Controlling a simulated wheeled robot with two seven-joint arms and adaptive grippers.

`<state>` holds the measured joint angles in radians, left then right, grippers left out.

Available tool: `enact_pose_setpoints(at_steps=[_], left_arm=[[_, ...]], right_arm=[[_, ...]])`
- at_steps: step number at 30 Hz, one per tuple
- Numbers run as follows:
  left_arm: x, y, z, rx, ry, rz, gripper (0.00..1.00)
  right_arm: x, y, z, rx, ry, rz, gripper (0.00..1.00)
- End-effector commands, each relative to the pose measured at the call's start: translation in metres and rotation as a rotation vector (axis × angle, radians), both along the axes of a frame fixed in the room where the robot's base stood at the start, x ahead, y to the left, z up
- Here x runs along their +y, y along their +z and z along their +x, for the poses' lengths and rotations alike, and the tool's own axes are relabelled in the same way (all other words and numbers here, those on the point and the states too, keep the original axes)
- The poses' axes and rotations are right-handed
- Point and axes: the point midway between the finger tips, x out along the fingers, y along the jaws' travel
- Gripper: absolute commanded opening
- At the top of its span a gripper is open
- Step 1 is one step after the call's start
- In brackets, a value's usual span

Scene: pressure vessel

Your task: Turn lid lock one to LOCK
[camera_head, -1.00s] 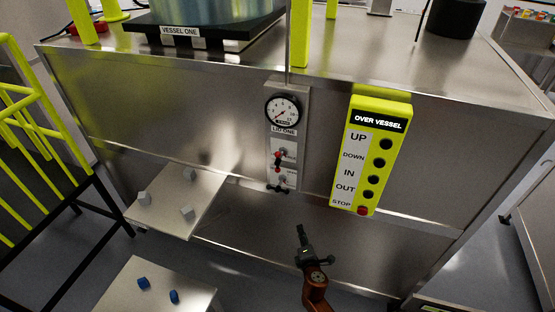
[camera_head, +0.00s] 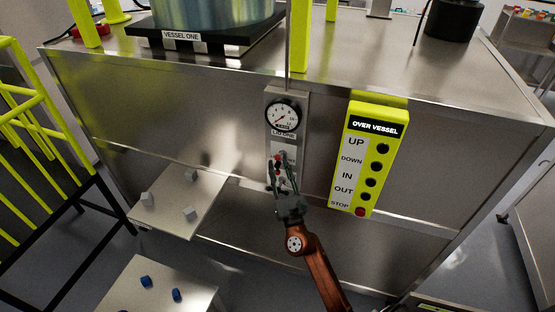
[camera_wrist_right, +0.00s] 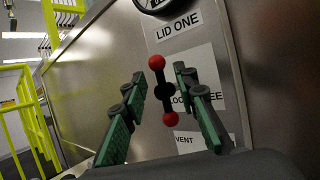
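The lid lock one handle (camera_wrist_right: 165,92) is a black bar with a red ball at each end, on the panel under the LID ONE label (camera_wrist_right: 178,27). In the right wrist view it stands nearly upright between the fingers, with no finger clearly touching it. My right gripper (camera_wrist_right: 160,100) is open around or just in front of it. In the head view the right gripper (camera_head: 283,175) reaches up to the lid panel (camera_head: 301,150) and partly hides the handle. The plate's lettering is partly covered by the handle and a finger. My left gripper is not in view.
A gauge (camera_head: 283,116) sits above the handle, and a VENT label (camera_wrist_right: 184,140) below it. A yellow OVER VESSEL button box (camera_head: 372,155) hangs to the right. Trays with grey blocks (camera_head: 180,205) and blue blocks (camera_head: 160,285) stand at the lower left.

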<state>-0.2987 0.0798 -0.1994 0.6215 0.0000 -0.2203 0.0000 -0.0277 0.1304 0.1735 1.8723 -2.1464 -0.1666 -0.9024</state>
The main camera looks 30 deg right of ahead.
Motion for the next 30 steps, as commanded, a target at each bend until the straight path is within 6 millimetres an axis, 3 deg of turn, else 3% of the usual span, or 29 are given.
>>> enact_pose_setpoints(at_steps=[6, 16, 27, 30], left_arm=[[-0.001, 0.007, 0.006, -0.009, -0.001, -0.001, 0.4], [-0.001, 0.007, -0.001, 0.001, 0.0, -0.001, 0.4], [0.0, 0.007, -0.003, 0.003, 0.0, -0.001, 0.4], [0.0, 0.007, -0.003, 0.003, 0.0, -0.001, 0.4]], right_arm=[[-0.006, 0.009, 0.02, 0.001, 0.0, 0.0, 0.27], [-0.007, 0.009, 0.023, 0.0, 0.001, 0.002, 0.27], [-0.007, 0.009, 0.023, 0.0, 0.0, 0.002, 0.02], [-0.007, 0.009, 0.023, 0.0, 0.0, 0.002, 0.0]])
